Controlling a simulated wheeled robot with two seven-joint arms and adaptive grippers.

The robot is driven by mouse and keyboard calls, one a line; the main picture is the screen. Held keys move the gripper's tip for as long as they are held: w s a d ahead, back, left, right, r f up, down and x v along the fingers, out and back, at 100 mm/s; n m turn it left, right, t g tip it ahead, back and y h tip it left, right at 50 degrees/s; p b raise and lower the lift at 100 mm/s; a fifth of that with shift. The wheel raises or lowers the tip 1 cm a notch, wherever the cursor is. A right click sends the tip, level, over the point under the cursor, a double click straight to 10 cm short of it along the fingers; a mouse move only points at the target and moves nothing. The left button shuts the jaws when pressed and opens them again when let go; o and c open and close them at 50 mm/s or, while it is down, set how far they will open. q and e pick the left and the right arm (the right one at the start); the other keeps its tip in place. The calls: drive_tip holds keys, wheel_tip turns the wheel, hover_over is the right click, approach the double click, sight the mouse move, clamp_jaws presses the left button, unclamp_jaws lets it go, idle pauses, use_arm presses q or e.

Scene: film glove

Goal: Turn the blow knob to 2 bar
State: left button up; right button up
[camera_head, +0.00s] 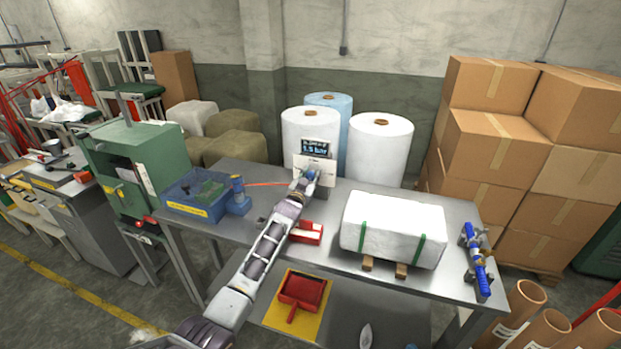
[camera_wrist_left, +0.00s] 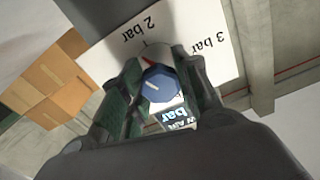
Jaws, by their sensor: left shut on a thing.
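The blue blow knob (camera_wrist_left: 158,85) sits between the fingers of my left gripper (camera_wrist_left: 155,92), which is shut on it. A white line crosses the knob's face. A red mark shows just above the knob, on the side of the "2 bar" label. The white dial plate (camera_wrist_left: 195,28) carries "2 bar" and "3 bar", upside down in the left wrist view. In the head view my left gripper (camera_head: 306,178) reaches the knob below the white plate and largely hides it. The display (camera_head: 319,146) above appears to read 1.5 bar. My right gripper is not in view.
The grey table (camera_head: 335,270) holds a blue bin (camera_head: 185,208), a red tray (camera_head: 308,232), a white wrapped block (camera_head: 390,228) and a blue tool (camera_head: 478,262). Large film rolls (camera_head: 380,150) stand behind. Cardboard boxes (camera_head: 495,145) are stacked at the right.

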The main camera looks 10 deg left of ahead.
use_arm(q)
drive_tip(key=m, duration=0.5)
drive_tip(key=shift+f+b, duration=0.15)
drive_tip(key=shift+b, duration=0.15)
drive_tip(key=o, duration=1)
drive_tip(key=shift+s, duration=0.15)
drive_tip(key=shift+s+a, duration=0.15)
drive_tip(key=shift+s, duration=1.8)
drive_tip(key=shift+s+a, duration=0.15)
drive_tip(key=shift+s, duration=1.85)
drive_tip(key=shift+s+a, duration=0.15)
drive_tip(key=shift+s, duration=1.8)
